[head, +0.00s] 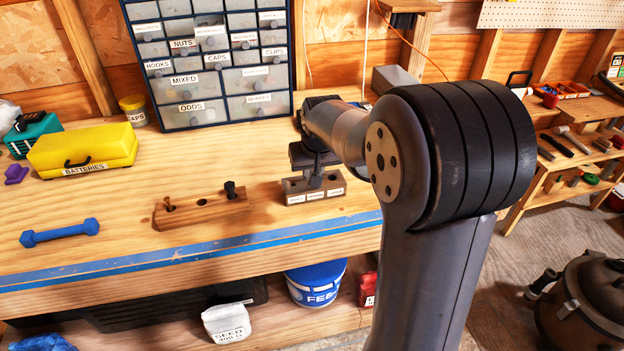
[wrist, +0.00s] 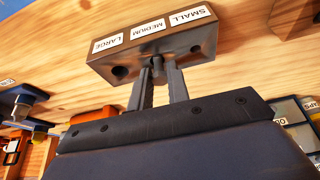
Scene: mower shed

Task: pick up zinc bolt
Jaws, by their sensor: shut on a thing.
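A dark brown block (head: 330,190) with three white labels stands on the workbench right of centre. In the wrist view the block (wrist: 205,42) reads SMALL, MEDIUM and LARGE, with an empty hole near LARGE. My gripper (head: 313,180) is right over it, pointing down. In the wrist view my gripper (wrist: 160,75) is shut on a small grey bolt (wrist: 157,66), which I take as the zinc bolt. The bolt is at the block's middle, by MEDIUM; whether its lower end is still in a hole cannot be told. My fingers hide part of it.
A longer wooden block (head: 200,210) with dark pegs stands to the left. A blue dumbbell-shaped thing (head: 60,233), a yellow BATTERIES case (head: 85,150) and a drawer cabinet (head: 215,60) are also on the bench. Blue tape (head: 200,255) runs along the front edge.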

